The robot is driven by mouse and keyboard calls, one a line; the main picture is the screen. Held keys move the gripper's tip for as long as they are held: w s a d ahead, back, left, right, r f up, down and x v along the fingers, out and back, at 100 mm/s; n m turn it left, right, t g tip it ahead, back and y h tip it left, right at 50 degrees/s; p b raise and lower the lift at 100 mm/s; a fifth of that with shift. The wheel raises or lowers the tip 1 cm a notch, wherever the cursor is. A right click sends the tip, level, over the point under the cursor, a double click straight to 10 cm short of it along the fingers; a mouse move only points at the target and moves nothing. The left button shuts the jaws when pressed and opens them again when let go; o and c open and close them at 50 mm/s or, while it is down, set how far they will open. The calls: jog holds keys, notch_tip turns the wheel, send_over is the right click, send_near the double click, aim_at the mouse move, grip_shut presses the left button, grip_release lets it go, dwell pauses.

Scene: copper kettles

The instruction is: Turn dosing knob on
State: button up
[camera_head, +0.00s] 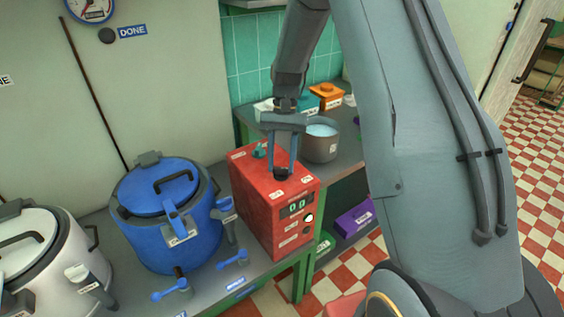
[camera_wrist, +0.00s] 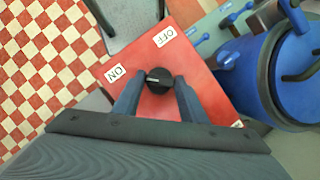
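The dosing knob (camera_wrist: 158,80) is round and black, on the top of a red box (camera_head: 262,203). In the wrist view its pale pointer mark points left, towards the ON label (camera_wrist: 116,73). The OFF label (camera_wrist: 163,37) is above the knob in that view. My gripper (camera_wrist: 160,79) reaches down from above with one finger on each side of the knob, and the fingertips look to be against its sides. In the head view my gripper (camera_head: 282,170) is over the front part of the box top and largely covers the knob.
A blue kettle (camera_head: 165,225) stands left of the red box, with blue taps (camera_head: 232,259) in front. A white kettle (camera_head: 38,255) is further left. A grey pot (camera_head: 320,143) and an orange block (camera_head: 326,92) are behind. Checkered floor lies to the right.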

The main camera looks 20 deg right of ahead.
jog(key=o, duration=0.4)
jog(key=shift+w, duration=0.1)
jog(key=b+v, duration=0.2)
jog(key=v, duration=0.6)
jog(key=shift+b, duration=0.3)
jog(key=s+f+n+t+h, duration=0.1)
jog(key=s+n+t, duration=0.1)
jog(key=s, duration=0.9)
jog(key=s+a+f+n+t+h, duration=0.1)
jog(key=s+f+n+t, duration=0.1)
jog(key=s, duration=0.8)
jog(key=shift+s+a+n+t, duration=0.25)
jog(key=shift+s+n+t, duration=0.1)
jog(key=shift+n+t, duration=0.3)
